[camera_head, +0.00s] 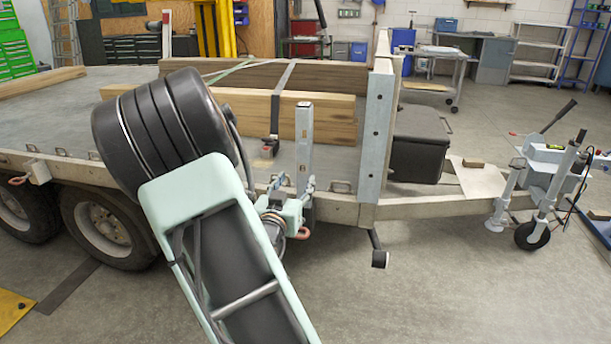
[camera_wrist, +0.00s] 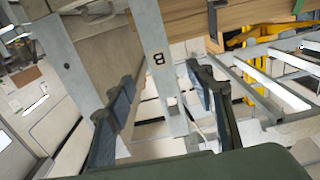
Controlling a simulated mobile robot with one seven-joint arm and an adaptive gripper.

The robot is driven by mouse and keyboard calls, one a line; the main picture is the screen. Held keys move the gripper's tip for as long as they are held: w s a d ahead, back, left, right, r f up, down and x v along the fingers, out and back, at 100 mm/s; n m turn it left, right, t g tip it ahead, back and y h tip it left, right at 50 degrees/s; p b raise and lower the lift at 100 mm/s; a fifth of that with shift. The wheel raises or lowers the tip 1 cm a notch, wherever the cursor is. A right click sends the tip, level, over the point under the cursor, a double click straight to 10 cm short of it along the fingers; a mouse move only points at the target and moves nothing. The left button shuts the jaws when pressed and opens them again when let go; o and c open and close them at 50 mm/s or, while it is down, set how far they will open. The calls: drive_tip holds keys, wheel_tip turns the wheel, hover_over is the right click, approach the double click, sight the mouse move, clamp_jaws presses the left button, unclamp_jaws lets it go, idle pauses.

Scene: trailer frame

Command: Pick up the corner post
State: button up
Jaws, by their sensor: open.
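The corner post (camera_head: 304,142) is a short, upright grey metal post at the near side of the trailer bed. In the wrist view the post (camera_wrist: 157,40) carries a dark "8"-like mark and runs down between my fingers. My gripper (camera_head: 294,185) is open at the post's lower part. In the wrist view my gripper (camera_wrist: 163,78) has one dark finger on each side of the post, with visible gaps. I cannot tell whether either finger touches it. My arm hides part of the trailer side, and the post's foot is hard to see.
A taller grey post (camera_head: 378,135) stands just right on the trailer corner. Timber beams (camera_head: 325,117) lie behind, with a strap (camera_head: 281,95) over them. A black box (camera_head: 418,145) sits on the drawbar beside the jockey wheel (camera_head: 532,235).

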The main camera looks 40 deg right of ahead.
sight(303, 167)
drive_tip(key=b+x, duration=0.1)
drive_tip(key=x, duration=0.4)
drive_tip(key=shift+d, duration=0.15)
drive_tip(key=shift+b+x, duration=0.85)
drive_tip(key=shift+x, duration=1.9)
drive_tip(key=shift+f, duration=0.1)
clamp_jaws()
